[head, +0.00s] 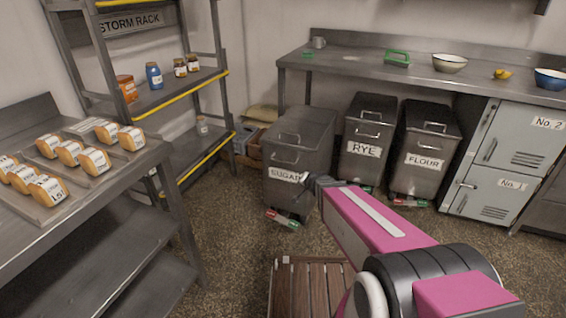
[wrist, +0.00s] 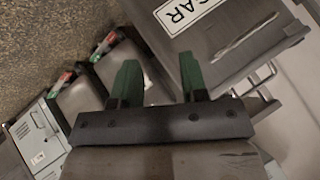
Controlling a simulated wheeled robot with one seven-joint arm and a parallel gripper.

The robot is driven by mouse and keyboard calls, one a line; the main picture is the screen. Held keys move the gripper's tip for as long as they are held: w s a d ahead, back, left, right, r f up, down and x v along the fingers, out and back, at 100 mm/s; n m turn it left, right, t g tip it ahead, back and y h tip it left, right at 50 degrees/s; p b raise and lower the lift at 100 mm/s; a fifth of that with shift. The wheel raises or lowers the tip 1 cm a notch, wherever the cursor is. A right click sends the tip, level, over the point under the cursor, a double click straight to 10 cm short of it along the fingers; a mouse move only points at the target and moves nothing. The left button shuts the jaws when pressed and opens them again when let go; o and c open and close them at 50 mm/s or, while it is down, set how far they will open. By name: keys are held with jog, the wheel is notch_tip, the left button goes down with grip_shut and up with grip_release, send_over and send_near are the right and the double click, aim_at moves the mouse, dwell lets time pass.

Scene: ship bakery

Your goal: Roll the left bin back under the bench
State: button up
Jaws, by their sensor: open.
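The left bin (head: 297,150), a dark metal bin labelled SUGAR, stands upright on the floor, further forward than the bins to its right. Its front handle (head: 284,157) is above the label. A red, white and green piece (head: 282,218) shows at its base. The bench (head: 430,70) runs along the back wall, behind the bin. My gripper (head: 313,183) is in front of the bin's right side, near the label. In the wrist view my gripper (wrist: 158,80) has its green fingers apart with nothing between them. The bin (wrist: 150,35) shows beyond them; contact cannot be told.
The RYE bin (head: 364,145) and FLOUR bin (head: 424,150) stand under the bench to the right, beside grey lockers (head: 500,155). A shelf rack (head: 180,95) and a crate (head: 248,146) are left. A slatted wooden piece (head: 305,290) lies in front on open floor.

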aim_at(283, 161)
jog(key=w+a+f+m+t+h, duration=0.1)
jog(key=w+a+m+t, duration=0.6)
jog(key=a+m+t, duration=0.4)
jog(key=w, duration=0.3)
jog(key=w+r, duration=0.1)
jog(key=w, duration=0.6)
jog(key=shift+a+r, duration=0.25)
jog(key=shift+r, duration=0.1)
grip_shut()
